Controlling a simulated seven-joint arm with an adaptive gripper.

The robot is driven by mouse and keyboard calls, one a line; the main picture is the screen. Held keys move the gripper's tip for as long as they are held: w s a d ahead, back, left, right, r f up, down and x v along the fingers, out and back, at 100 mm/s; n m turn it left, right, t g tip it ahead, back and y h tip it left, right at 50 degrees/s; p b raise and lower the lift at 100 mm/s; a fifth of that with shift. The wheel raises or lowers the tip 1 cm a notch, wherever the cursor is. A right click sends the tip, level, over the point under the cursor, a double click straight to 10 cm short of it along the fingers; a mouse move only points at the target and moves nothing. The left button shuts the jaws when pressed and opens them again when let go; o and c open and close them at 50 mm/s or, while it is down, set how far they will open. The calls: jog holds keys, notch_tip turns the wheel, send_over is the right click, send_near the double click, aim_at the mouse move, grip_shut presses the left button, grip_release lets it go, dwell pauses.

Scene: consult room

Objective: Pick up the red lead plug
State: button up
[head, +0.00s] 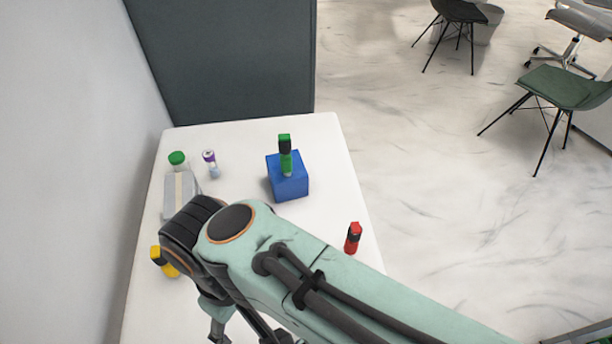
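The red lead plug (352,238) is a small red piece with a black band. It stands near the right edge of the white table (325,150), just beyond my arm, and its lower end is close to the arm's edge in the picture. My gripper (245,337) shows only in part at the bottom of the head view, below my arm's wrist and to the left of the red plug. Its fingertips are cut off by the frame or hidden, so I cannot see whether it is open or shut.
A green plug (285,160) stands on a blue block (289,185). A yellow plug (166,262) lies at the left, partly behind my arm. A green-capped container (178,160), a purple-capped vial (210,163) and a grey box (179,192) are at the back left. A wall borders the left.

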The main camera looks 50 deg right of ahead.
jog(key=shift+o, duration=0.6)
